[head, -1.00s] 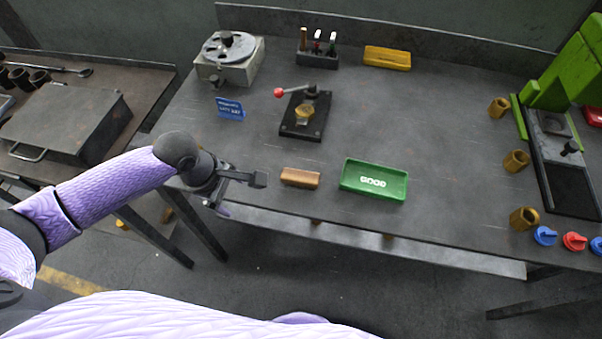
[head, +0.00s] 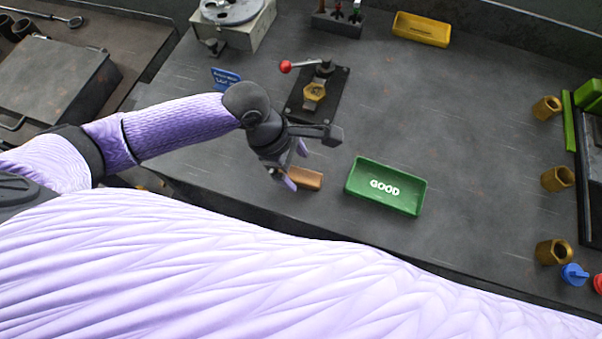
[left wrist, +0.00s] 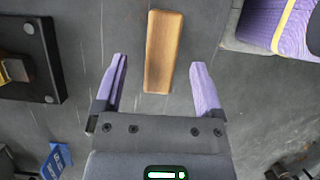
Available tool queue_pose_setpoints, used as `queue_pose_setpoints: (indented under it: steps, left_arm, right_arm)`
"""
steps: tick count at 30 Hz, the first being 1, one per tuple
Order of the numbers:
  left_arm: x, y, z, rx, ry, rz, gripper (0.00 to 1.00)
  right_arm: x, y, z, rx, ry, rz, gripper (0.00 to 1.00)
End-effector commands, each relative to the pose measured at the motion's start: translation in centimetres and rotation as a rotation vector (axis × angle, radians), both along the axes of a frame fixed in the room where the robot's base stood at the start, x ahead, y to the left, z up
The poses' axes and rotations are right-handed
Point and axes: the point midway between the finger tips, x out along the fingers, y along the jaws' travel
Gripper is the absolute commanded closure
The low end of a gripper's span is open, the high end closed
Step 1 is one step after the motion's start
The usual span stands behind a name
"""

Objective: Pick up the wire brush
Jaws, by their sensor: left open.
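The wire brush (head: 306,178) shows as a small brown wooden block on the grey bench near its front edge, left of the green tray. Its bristles are not visible. In the left wrist view the brush (left wrist: 163,52) lies lengthwise just ahead of my gripper, between the lines of the two fingers and touching neither. My left gripper (head: 296,162) is open and empty, above and partly in front of the brush in the head view. Its two purple-tipped fingers (left wrist: 160,88) are spread wide. My right gripper is not in view.
The green tray marked GOOD (head: 386,187) stands right of the brush. A black fixture with a red-knobbed lever (head: 317,93) is behind it. A blue sign (head: 225,79), a yellow tray (head: 421,29) and brass pieces (head: 557,179) stand farther off.

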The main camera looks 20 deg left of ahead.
Motion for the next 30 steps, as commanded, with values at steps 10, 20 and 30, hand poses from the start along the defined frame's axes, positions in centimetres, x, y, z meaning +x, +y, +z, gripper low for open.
queue_pose_setpoints:
  steps: [10,20,30]
  left_arm:
    - [-0.2,-1.1,-3.1,0.002,-0.002,0.001,0.12]
    - [-0.2,-1.1,-3.1,0.002,-0.002,0.001,0.67]
    - [-0.2,-1.1,-3.1,0.002,-0.001,0.0,1.0]
  right_arm:
    - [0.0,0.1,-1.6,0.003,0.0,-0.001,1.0]
    - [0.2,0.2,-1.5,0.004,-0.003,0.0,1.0]
    - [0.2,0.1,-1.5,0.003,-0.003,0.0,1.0]
